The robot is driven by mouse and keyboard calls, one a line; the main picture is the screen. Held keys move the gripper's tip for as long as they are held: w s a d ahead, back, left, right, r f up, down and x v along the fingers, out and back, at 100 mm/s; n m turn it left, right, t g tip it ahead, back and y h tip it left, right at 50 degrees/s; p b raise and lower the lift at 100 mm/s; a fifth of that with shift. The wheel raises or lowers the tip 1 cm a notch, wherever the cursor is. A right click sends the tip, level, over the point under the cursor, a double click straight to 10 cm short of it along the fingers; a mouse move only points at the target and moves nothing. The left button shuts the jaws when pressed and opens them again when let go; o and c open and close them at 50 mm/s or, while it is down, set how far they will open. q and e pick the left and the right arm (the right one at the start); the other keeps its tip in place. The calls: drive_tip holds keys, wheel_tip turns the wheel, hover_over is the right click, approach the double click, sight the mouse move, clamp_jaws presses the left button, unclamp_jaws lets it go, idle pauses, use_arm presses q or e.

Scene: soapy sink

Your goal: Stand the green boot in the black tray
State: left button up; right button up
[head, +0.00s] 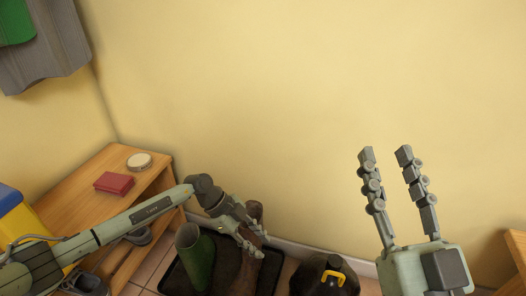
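The green boot (198,262) stands upright in the black tray (174,280) on the floor, its open top facing up. A brown boot (246,268) stands beside it to the right, in the tray. My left gripper (262,246) reaches over the tray, right of the green boot's top and apart from it. Its fingers look spread and lie in front of the brown boot, hiding part of it; whether they touch it cannot be told. My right gripper (385,154) is raised at the right, open and empty, fingers pointing up. The boots' lower ends are hard to see.
A wooden bench (84,187) at the left holds a red box (114,184) and a round tin (139,161); grey footwear (138,236) sits below. A black object with a yellow handle (334,277) stands right of the tray. Grey and green cloth (50,55) hangs upper left.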

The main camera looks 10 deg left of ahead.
use_arm(q)
drive_tip(key=s+d+r+m+t+h, duration=0.1)
drive_tip(key=s+d+r+h, duration=0.35)
drive_tip(key=d+r, duration=0.45)
drive_tip(key=s+d+r+m+t+h, duration=0.15)
drive_tip(key=s+d+r+h, duration=0.25)
drive_tip(key=d+r+h, duration=0.5)
wheel_tip(320, 180, up, 14)
drive_tip(key=s+n+t, duration=0.2)
drive_tip(key=n+t, duration=0.3)
drive_tip(key=t, duration=0.3)
drive_tip(key=a+r+n+t+y, duration=0.7)
drive_tip(key=a+n+t+y, duration=0.4)
drive_tip(key=a+n+y, duration=0.2)
drive_tip(key=shift+s+r, duration=0.2)
drive_tip(key=shift+s, duration=0.05)
drive_tip(key=shift+d+n, duration=0.1)
drive_tip(key=shift+n, duration=0.15)
